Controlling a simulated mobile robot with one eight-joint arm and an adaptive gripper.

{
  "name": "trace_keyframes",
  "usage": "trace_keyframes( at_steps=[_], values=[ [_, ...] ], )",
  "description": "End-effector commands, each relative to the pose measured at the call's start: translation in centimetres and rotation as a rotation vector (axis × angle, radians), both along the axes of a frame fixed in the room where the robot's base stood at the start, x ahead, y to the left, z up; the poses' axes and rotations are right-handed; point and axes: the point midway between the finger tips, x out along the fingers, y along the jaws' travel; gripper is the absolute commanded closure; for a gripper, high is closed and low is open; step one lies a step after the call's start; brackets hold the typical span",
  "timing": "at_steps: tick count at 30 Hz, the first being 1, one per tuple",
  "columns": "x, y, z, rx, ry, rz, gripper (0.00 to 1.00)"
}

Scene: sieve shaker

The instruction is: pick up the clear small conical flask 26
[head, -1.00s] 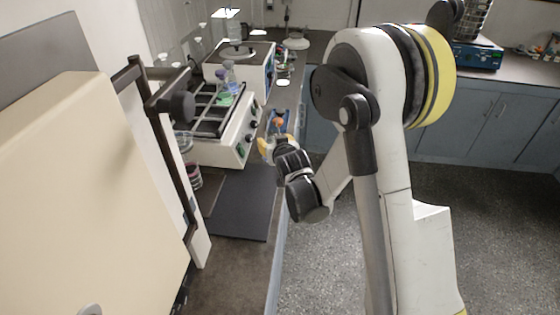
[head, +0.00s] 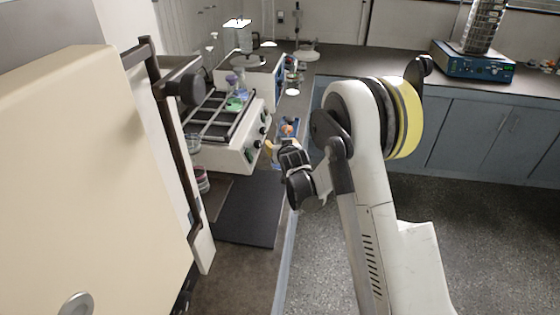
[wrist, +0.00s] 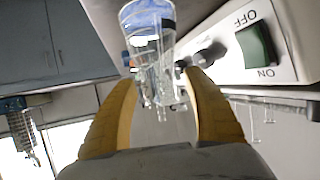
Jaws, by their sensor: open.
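A clear glass vessel (wrist: 148,30), which looks like the small conical flask, shows in the wrist view just beyond my fingertips. Its wide end is at the top of that picture and it narrows toward the gap between the fingers; that view looks upside down. Other clear glass overlaps it, so its outline is partly unclear, and I cannot read a number on it. My gripper (wrist: 160,80) is open, with one yellow finger on each side of the gap. In the head view my gripper (head: 272,147) is beside the shaker's front, and I cannot make out the flask there.
A white shaker (head: 235,155) with knobs and coloured flasks on its rack stands close left of my gripper; its green switch (wrist: 257,45) shows in the wrist view. A dark mat (head: 247,210) lies in front. A blue-based sieve stack (head: 473,65) stands on the far-right counter.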

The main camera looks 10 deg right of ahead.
Motion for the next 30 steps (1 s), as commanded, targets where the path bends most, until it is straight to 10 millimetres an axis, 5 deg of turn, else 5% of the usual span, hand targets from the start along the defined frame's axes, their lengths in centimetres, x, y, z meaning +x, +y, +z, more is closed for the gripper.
trace_keyframes(
  at_steps=[6, 12, 30],
  values=[
    [0.05, -0.01, 0.07, 0.0, 0.0, 0.0, 0.42],
    [0.04, -0.01, 0.06, 0.0, 0.0, 0.0, 1.0],
    [0.03, -0.01, 0.46, 0.0, 0.0, 0.0, 1.0]
  ],
)
